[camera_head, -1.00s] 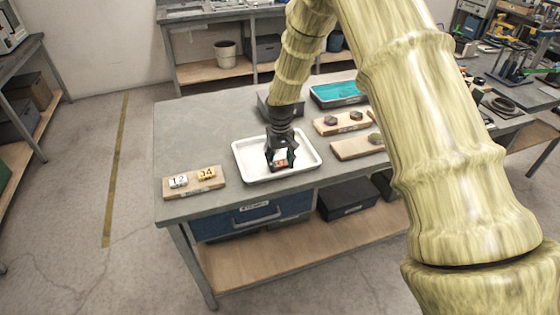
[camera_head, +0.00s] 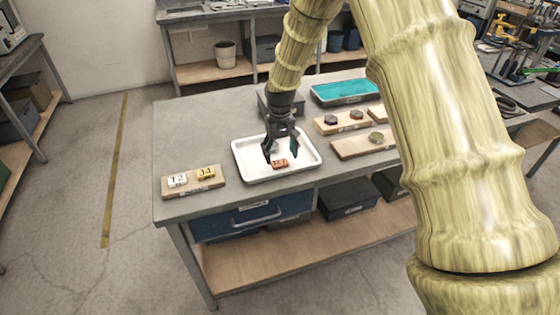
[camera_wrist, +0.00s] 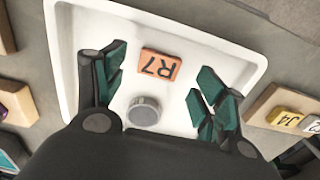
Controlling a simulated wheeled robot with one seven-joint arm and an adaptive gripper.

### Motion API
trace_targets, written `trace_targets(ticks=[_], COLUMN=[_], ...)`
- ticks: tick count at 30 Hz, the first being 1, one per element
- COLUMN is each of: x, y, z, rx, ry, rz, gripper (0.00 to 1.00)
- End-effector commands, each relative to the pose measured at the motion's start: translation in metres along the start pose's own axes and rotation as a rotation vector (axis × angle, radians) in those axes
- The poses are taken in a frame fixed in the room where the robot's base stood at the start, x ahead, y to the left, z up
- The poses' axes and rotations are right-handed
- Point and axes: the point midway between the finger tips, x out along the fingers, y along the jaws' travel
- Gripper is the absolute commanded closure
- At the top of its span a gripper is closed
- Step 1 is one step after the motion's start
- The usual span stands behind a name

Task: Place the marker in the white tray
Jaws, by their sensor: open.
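The marker, an orange tile (camera_head: 279,164) labelled R7, lies flat in the white tray (camera_head: 246,170) on the grey workbench. It also shows in the wrist view (camera_wrist: 160,66), in the tray (camera_wrist: 72,60). My gripper (camera_head: 281,153) is open just above the tile, with nothing between its fingers. In the wrist view its teal-padded fingers (camera_wrist: 160,84) are spread wide, the tile ahead of and between them. A grey round piece (camera_wrist: 144,111) shows between the fingers; I cannot tell what it is.
A wooden board (camera_head: 194,189) with a white tile (camera_head: 177,181) and a yellow tile (camera_head: 206,173) lies left of the tray. Wooden boards with dark round pieces (camera_head: 357,114) and a teal-lined bin (camera_head: 345,92) stand to the right. The bench's back left is clear.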

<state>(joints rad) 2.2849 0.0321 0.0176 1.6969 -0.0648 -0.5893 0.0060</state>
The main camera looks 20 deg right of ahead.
Motion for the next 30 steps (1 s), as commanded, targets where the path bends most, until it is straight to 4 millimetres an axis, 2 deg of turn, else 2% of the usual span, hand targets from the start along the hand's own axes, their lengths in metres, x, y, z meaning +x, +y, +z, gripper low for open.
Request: trace_targets(ticks=[9,15,21,30], x=[-0.049,-0.072,-0.082,-0.083], y=[0.0,0.0,0.0,0.0], z=[0.0,0.0,0.0,0.0], rx=[0.0,0.0,0.0,0.001], ry=[0.001,0.001,-0.001,-0.001], rz=[0.0,-0.001,-0.001,-0.001], gripper=[0.29,0.29,0.29,0.29])
